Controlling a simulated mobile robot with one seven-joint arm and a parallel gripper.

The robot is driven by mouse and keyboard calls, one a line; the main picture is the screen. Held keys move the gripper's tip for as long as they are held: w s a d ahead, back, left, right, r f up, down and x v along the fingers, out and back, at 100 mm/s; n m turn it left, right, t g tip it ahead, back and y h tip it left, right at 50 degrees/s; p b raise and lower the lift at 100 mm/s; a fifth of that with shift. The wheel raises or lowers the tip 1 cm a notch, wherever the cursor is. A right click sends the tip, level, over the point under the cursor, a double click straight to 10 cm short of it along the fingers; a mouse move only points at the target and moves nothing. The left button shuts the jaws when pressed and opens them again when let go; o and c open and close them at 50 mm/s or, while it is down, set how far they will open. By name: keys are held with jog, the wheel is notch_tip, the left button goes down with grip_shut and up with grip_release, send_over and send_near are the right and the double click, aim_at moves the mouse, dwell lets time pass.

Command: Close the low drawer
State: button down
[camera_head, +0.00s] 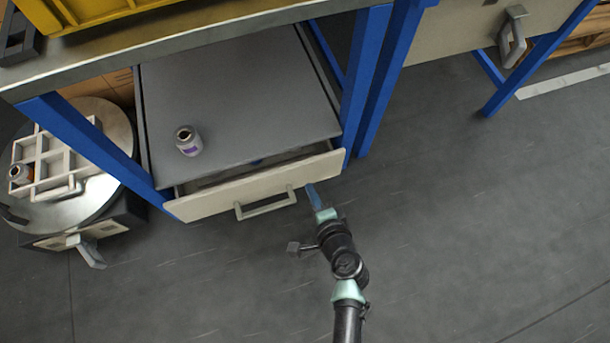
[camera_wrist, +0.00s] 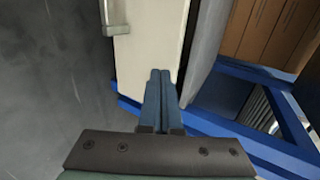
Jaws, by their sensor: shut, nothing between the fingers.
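The low drawer (camera_head: 262,187) is under the workbench, and its cream front stands a little out from the grey cabinet body, leaving a gap behind it. Its grey bar handle (camera_head: 266,205) is on the front. My gripper (camera_head: 312,192) is at the right end of the drawer front, by its lower edge. In the wrist view, my gripper (camera_wrist: 160,76) has its two blue fingers together with nothing between them, their tips over the cream drawer front (camera_wrist: 150,40). I cannot tell whether they touch it. The handle (camera_wrist: 116,22) shows at the upper left there.
A small grey jar (camera_head: 188,141) stands on the cabinet's top. Blue table legs (camera_head: 372,85) rise just right of the drawer. A round metal-topped unit (camera_head: 110,190) with a white divided tray stands at left. The floor in front is clear.

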aim_at(300, 164)
jog(key=shift+w+a+f+b, duration=0.15)
jog(key=shift+w+a, duration=0.1)
jog(key=shift+w, duration=0.6)
jog(key=shift+w+a+f+b, duration=0.1)
jog(key=shift+w+a, duration=0.2)
jog(key=shift+w, duration=0.5)
jog(key=shift+w+a+f+b, duration=0.15)
jog(key=shift+w+a, duration=0.1)
jog(key=shift+w, duration=0.6)
jog(key=shift+r, duration=0.1)
jog(key=shift+w+a, duration=0.2)
jog(key=shift+w, duration=0.4)
jog(key=shift+w+a, duration=0.2)
jog(key=shift+w, duration=0.4)
jog(key=shift+s, duration=0.1)
